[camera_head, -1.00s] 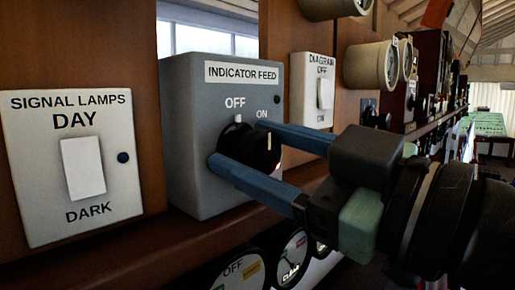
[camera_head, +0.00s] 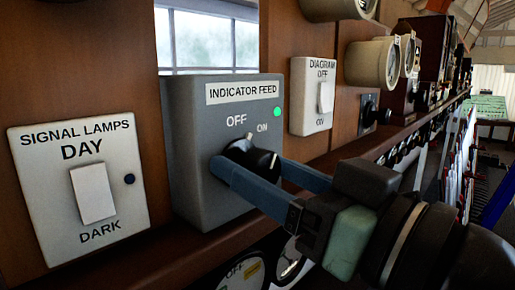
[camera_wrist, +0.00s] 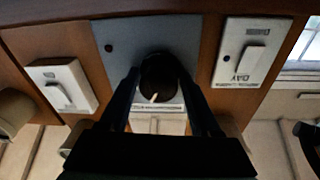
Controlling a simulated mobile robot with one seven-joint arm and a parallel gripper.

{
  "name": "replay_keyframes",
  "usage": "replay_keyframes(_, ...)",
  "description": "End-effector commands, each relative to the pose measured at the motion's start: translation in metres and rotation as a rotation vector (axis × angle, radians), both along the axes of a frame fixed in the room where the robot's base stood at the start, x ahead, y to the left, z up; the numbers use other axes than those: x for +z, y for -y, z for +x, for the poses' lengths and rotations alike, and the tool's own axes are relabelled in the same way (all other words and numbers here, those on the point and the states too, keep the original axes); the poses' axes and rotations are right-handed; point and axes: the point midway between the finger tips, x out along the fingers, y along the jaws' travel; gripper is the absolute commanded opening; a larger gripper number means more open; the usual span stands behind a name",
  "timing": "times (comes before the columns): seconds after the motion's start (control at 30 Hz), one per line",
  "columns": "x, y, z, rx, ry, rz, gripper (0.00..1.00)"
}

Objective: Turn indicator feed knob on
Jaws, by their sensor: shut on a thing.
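The indicator feed box (camera_head: 205,130) is grey, with OFF and ON marked above its black knob (camera_head: 262,160). A small lamp (camera_head: 277,112) beside ON glows green. My gripper (camera_head: 248,168) has its two blue fingers on either side of the knob and is shut on it. In the wrist view, which shows the panel upside down, the knob (camera_wrist: 158,72) sits between the dark fingers. Its white pointer line tilts slightly to the lower left there, toward the ON side. The fingers hide part of the knob.
A white signal lamps switch plate (camera_head: 125,225) is left of the box. A white diagram switch plate (camera_head: 312,120) is on its right. Round cream gauges (camera_head: 372,65) stick out farther right. A wooden ledge (camera_head: 110,255) runs below, with dials under it.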

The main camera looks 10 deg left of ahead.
Motion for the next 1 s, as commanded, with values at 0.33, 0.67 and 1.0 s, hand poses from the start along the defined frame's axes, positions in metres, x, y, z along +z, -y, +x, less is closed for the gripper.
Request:
replay_keyframes(0.33,-0.0002,-0.0005,0.0007,0.000,-0.107,0.077,0.08)
replay_keyframes(0.67,0.0044,-0.0007,0.0007,0.000,-0.198,0.143,0.08)
replay_keyframes(1.0,0.0006,-0.0006,0.0005,0.001,-0.326,0.237,0.08)
